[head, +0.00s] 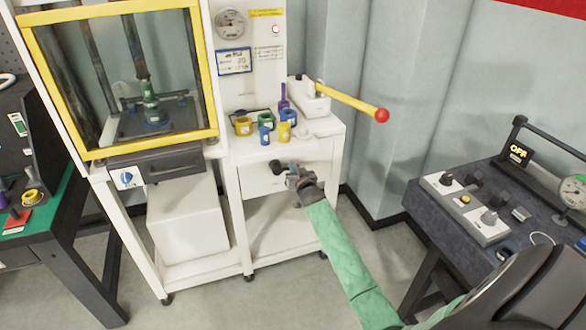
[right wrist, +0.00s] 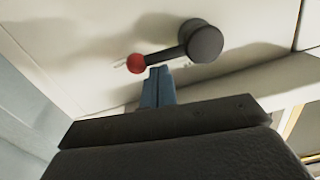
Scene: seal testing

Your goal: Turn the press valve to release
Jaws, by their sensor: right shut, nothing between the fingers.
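The valve handle is a black round hub (right wrist: 203,42) with a short black arm ending in a red ball (right wrist: 136,63), on a white panel. In the right wrist view the arm points left and slightly down. In the head view the valve (head: 277,167) is on the front of the white side cabinet, partly hidden by my gripper. My right gripper (head: 293,172) is right by it. Its blue fingers (right wrist: 157,73) are together and empty, with tips just below the handle arm, between ball and hub. I cannot tell whether they touch it. My left gripper is not in view.
A hand pump (head: 309,97) with a yellow lever and red ball (head: 382,115) stands above on the cabinet, beside several coloured parts. The yellow-framed press (head: 150,85) is left. A dark bench (head: 420,208) with a control box stands right. The floor between is clear.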

